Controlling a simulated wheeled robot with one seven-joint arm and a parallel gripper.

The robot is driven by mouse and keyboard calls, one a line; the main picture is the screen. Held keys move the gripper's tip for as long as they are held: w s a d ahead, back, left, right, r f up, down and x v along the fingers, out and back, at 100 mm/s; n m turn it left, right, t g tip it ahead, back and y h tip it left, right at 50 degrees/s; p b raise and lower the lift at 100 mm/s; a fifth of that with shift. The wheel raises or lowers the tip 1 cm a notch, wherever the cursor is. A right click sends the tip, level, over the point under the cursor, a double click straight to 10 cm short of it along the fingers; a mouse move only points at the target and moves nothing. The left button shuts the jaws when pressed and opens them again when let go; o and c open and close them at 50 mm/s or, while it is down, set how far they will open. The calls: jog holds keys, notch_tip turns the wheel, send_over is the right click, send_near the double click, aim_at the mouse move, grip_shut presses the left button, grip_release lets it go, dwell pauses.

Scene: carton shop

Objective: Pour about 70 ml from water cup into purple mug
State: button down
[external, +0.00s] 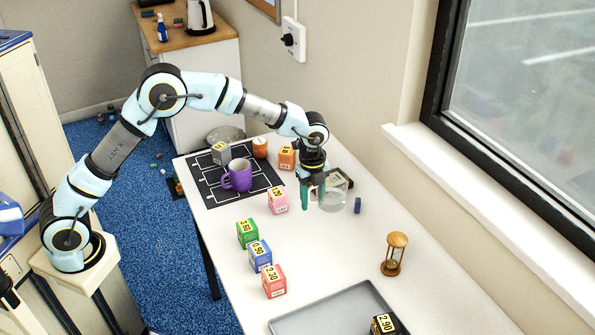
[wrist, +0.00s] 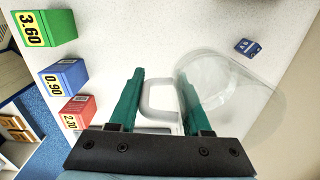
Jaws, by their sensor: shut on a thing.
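The water cup (external: 333,202) is a clear glass with a handle, right of my gripper (external: 311,197) in the external view. In the wrist view the cup (wrist: 232,88) is at the right, with its pale handle between the green fingers of my gripper (wrist: 160,92). My gripper is shut on the cup and points down. I cannot tell whether the cup touches the table, and its water level is not clear. The purple mug (external: 238,177) stands upright on the black mat (external: 212,193), left of and behind my gripper, apart from the cup.
Green (external: 247,234), blue (external: 260,255), red (external: 274,281) and pink (external: 278,201) price boxes stand along the left. An hourglass (external: 394,254) and grey tray (external: 340,310) are nearer the front.

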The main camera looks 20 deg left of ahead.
jog(key=w+a+m+p, duration=0.2)
jog(key=w+a+p, duration=0.2)
jog(key=w+a, duration=0.4)
jog(key=w+a+m+p, duration=0.3)
jog(key=w+a, duration=0.4)
jog(key=a, duration=1.2)
jog(key=w+a+f+m+p, duration=0.1)
jog(key=w+a+m+p, duration=0.2)
jog(key=a, duration=1)
jog(key=shift+w+a+p, duration=0.2)
jog(key=shift+w+p, duration=0.6)
jog(key=shift+w, duration=0.6)
jog(key=shift+w+a+p, duration=0.2)
jog(key=shift+w+p, duration=0.55)
jog(key=shift+w, duration=0.65)
jog(key=shift+r, duration=0.2)
